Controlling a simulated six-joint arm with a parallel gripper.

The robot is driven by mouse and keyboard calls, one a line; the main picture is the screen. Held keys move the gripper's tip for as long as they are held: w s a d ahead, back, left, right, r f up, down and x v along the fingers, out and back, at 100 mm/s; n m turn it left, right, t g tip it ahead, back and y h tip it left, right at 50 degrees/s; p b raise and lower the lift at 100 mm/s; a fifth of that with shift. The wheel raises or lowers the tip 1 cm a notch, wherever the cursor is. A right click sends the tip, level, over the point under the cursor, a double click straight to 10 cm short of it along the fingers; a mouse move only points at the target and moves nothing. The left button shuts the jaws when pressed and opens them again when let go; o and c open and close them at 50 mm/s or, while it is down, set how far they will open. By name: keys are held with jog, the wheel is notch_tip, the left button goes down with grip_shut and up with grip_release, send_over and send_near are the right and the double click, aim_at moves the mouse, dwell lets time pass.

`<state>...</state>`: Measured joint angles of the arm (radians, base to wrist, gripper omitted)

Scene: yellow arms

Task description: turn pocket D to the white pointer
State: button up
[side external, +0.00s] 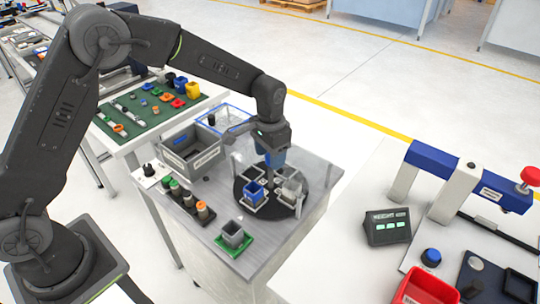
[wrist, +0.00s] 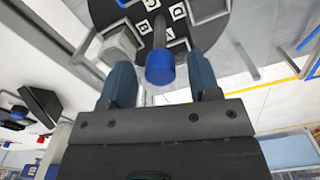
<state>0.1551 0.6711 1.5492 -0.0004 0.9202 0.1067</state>
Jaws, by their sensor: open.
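The black turntable (side external: 240,184) is on the grey bench, with pockets around its centre; one holds a blue cup (side external: 254,192) and another a grey-white piece (side external: 291,188). White letter tiles (wrist: 171,32) lie on the disc, shown rotated; one appears to read D. I cannot make out the white pointer for certain.
A grey bin (side external: 190,150) stands behind left on the bench. Thin upright posts stand around the turntable. The bench's right corner is clear.

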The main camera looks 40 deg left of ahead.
jog(key=shift+f, duration=0.4)
jog(key=shift+c, duration=0.2)
grip_shut()
